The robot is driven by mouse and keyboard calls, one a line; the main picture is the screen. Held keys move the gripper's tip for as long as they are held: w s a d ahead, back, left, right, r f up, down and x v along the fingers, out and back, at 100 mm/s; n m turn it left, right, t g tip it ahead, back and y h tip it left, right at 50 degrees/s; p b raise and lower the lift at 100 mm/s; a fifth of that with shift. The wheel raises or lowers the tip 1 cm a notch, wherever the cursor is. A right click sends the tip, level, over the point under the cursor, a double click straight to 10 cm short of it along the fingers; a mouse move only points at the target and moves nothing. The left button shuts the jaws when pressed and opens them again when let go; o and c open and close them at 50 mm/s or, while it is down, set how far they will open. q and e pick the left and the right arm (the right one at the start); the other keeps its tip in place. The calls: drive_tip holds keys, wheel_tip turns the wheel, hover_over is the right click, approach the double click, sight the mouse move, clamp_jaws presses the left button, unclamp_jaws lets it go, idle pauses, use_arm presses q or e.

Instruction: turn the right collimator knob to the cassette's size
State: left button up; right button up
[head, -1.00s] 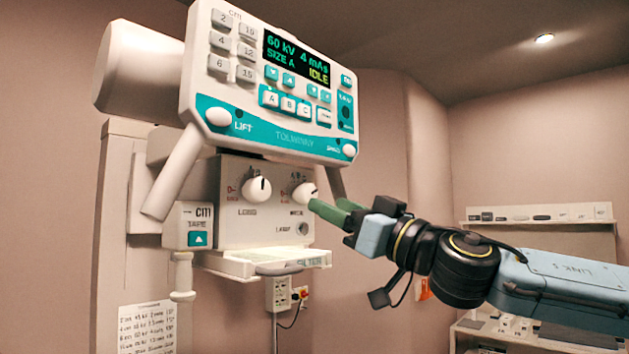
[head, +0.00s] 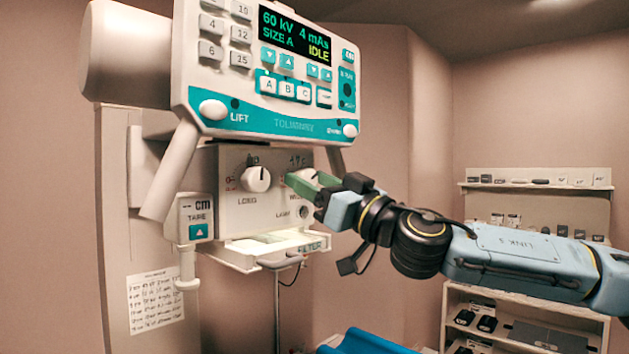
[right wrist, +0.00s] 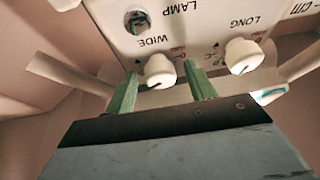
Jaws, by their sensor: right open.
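The right collimator knob, white and marked WIDE in the right wrist view (right wrist: 160,70), stands between the two green fingers of my open right gripper (right wrist: 163,84). A small dark mark shows on its near edge; I cannot tell whether the fingers touch it. In the head view my right gripper (head: 303,187) covers much of this knob (head: 302,175). The left knob, marked LONG (head: 256,179), is uncovered on the same white collimator face (head: 232,212). The console screen (head: 293,35) reads 60 kV, 4 mAs, SIZE A, IDLE. I cannot make out a cassette. My left gripper is out of view.
The console (head: 275,127) overhangs the knobs, with a slanted handle bar (head: 172,170) at left. A lit filter tray (head: 262,248) juts out below the collimator. A blue object (head: 362,343) shows at the bottom edge. Shelves (head: 535,186) stand at the right.

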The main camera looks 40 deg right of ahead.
drive_tip(key=c, duration=1)
drive_tip(key=shift+n, duration=0.3)
drive_tip(key=n+y+b, duration=0.1)
drive_tip(key=n+y, duration=0.1)
drive_tip(key=n, duration=0.1)
drive_tip(key=shift+d+n+g, duration=0.15)
drive_tip(key=shift+n+g, duration=0.25)
drive_tip(key=n+g+y, duration=0.1)
drive_tip(key=n, duration=0.2)
drive_tip(key=shift+r+n, duration=0.15)
drive_tip(key=shift+n, duration=0.15)
drive_tip(key=n+g+y, duration=0.1)
drive_tip(key=n, duration=0.1)
drive_tip(key=n+g+y+p, duration=0.1)
drive_tip(key=n, duration=0.2)
drive_tip(key=shift+d+r+n, duration=0.15)
drive_tip(key=shift+n, duration=0.15)
drive_tip(key=shift+n+g+p, duration=0.55)
drive_tip(key=shift+n+p, duration=0.3)
drive_tip(key=shift+n, duration=0.5)
drive_tip(key=shift+n+g+p, duration=0.55)
drive_tip(key=shift+n+p, duration=0.3)
drive_tip(key=shift+n, duration=0.5)
